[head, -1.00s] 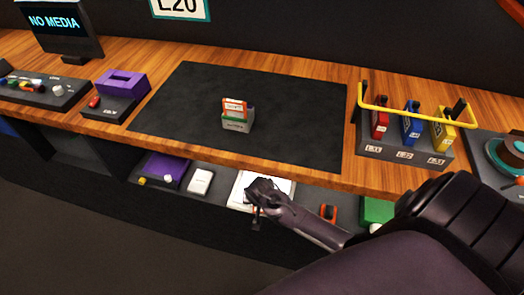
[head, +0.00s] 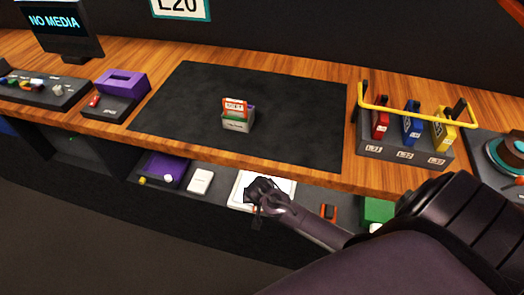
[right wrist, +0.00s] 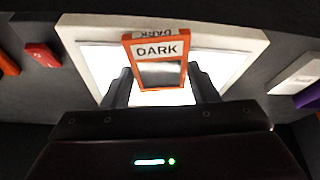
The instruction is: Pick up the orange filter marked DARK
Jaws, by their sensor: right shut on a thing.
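The orange filter (right wrist: 157,60) marked DARK stands upright between the fingers of my right gripper (right wrist: 161,90) in the right wrist view. Its white label faces the camera, and a dark translucent pane shows below it. The gripper is shut on it. In the head view my right gripper (head: 258,192) is over a white lit panel (head: 282,187) on the lower shelf, and it hides the filter there. The panel also shows behind the filter in the right wrist view (right wrist: 95,65). My left gripper is not in view.
A small holder (head: 237,125) with an orange-topped card stands on the black mat (head: 290,110). A rack (head: 405,153) with a yellow bar is at right. The wooden counter edge (head: 230,160) overhangs the shelf. An orange item (head: 329,212) and a white box (head: 200,181) flank the panel.

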